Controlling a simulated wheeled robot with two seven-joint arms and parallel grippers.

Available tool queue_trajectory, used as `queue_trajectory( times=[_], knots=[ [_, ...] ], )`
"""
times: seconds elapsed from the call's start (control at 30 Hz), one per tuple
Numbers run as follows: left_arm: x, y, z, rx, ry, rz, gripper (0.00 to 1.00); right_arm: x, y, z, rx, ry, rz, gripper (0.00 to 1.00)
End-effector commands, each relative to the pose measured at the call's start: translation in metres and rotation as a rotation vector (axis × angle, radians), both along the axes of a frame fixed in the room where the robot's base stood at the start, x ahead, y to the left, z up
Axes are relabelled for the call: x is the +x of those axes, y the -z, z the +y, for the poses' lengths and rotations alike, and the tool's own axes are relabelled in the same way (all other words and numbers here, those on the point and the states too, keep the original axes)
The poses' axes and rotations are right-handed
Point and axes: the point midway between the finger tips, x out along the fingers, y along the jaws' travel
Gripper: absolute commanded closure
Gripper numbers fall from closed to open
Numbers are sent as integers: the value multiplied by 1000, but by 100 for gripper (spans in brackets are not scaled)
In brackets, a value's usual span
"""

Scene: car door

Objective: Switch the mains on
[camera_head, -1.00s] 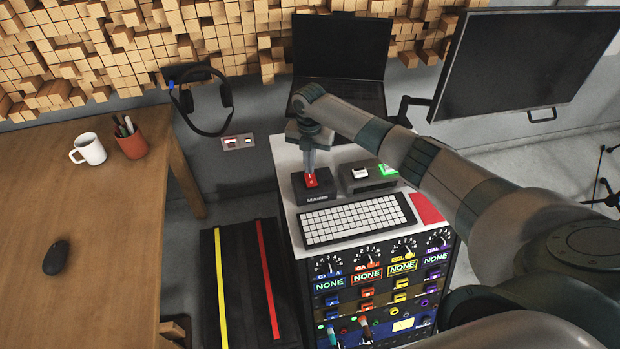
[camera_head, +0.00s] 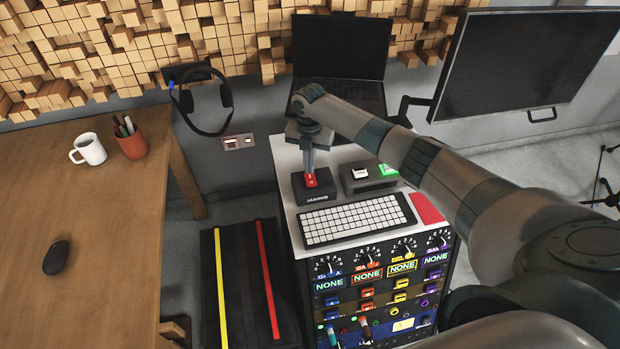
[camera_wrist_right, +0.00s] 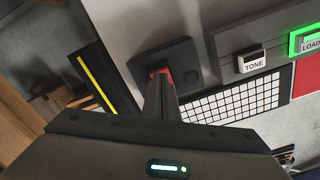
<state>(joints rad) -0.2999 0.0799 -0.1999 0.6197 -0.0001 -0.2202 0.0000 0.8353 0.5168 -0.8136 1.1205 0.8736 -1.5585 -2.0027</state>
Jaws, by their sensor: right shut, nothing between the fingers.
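The mains switch is a black box (camera_head: 314,193) with a red rocker (camera_head: 312,181) on its top. It stands at the left of the white rack top, behind the keyboard. My right gripper (camera_head: 310,172) is shut and empty, pointing down with its tips at the red rocker. In the right wrist view the closed fingers (camera_wrist_right: 161,92) cover part of the red rocker (camera_wrist_right: 163,74), and they look to be touching it. The rocker's exact tilt is hidden by the fingers. My left gripper is not in view.
A grey box with a white TONE button (camera_wrist_right: 251,62) and a green-lit LOAD button (camera_head: 388,170) stands right of the switch. A white keyboard (camera_head: 355,220) lies in front. A laptop (camera_head: 340,50) is behind. My right arm crosses over the rack's right side.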

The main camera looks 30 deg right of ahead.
Motion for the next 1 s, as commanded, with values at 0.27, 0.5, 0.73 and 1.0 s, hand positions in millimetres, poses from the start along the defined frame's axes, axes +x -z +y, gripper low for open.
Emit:
queue_trajectory(
  times=[0.27,0.5,0.73,1.0],
  knots=[
    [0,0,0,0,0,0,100,0,0,0,0,0,0,100],
    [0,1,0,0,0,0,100,0,1,0,0,0,0,100],
    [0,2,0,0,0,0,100,0,4,0,0,0,0,100],
    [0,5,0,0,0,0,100,0,7,0,0,0,0,100]
  ],
)
